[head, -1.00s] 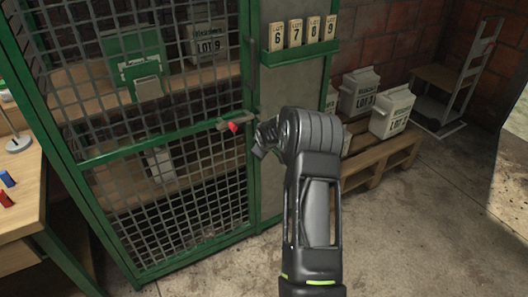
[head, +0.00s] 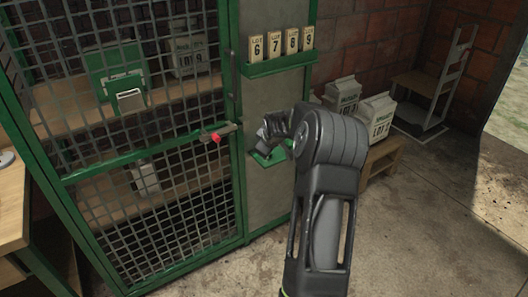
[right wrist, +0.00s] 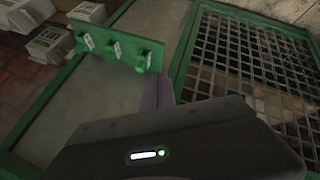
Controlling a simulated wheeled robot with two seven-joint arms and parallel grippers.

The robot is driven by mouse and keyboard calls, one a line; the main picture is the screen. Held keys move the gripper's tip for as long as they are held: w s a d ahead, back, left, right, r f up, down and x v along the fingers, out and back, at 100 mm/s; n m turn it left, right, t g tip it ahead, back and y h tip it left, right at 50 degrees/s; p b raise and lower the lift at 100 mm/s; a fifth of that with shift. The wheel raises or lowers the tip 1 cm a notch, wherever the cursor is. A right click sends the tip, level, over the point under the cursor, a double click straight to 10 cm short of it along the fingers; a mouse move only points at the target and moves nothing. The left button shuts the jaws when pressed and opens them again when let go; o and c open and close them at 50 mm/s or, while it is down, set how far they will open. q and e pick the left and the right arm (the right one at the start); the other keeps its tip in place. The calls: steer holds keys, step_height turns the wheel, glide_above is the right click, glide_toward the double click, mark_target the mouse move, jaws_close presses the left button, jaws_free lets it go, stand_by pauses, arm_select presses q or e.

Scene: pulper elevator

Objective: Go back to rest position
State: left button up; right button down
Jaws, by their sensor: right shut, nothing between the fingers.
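My right gripper (head: 268,130) is in front of the grey panel beside the cage, right of the door latch. It is shut and empty, and apart from the red-tipped latch (head: 216,137). Its slim fingers (right wrist: 158,95) also show in the right wrist view, partly hidden by the dark wrist housing. The green-framed mesh cage door (head: 130,150) appears closed. My left gripper is not in view.
A green rack (head: 278,63) holds several lot-number tags. Behind my gripper is a small green fixture (head: 264,158), partly hidden. White lot containers (head: 376,117) stand on a wooden pallet (head: 385,155) at right. A hand truck (head: 445,85) stands behind. The right floor is clear.

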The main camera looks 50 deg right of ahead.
stand_by(0.5)
steer(key=a+f+m+y+p, duration=0.1)
steer(key=a+f+m+y, duration=0.1)
steer(key=a+f, duration=0.65)
steer(key=a+f+m+y+p, duration=0.15)
steer(key=a+f, duration=0.25)
steer(key=a, duration=0.9)
steer(key=a+f+m+y, duration=0.2)
steer(key=a+f, duration=0.4)
steer(key=a, duration=0.5)
steer(key=s+a+f+n+g+y+p, duration=0.1)
steer(key=s+a+g+p, duration=0.1)
steer(key=s+a, duration=0.8)
steer(key=s+a+f+n+g+y+p, duration=0.1)
steer(key=s+a+n+g+y+p, duration=0.1)
steer(key=s+a, duration=0.9)
steer(key=a, duration=0.7)
steer(key=shift+s+a+f+g, duration=0.3)
steer(key=shift+a+g, duration=0.05)
steer(key=shift+g, duration=0.05)
steer(key=shift+y, duration=0.25)
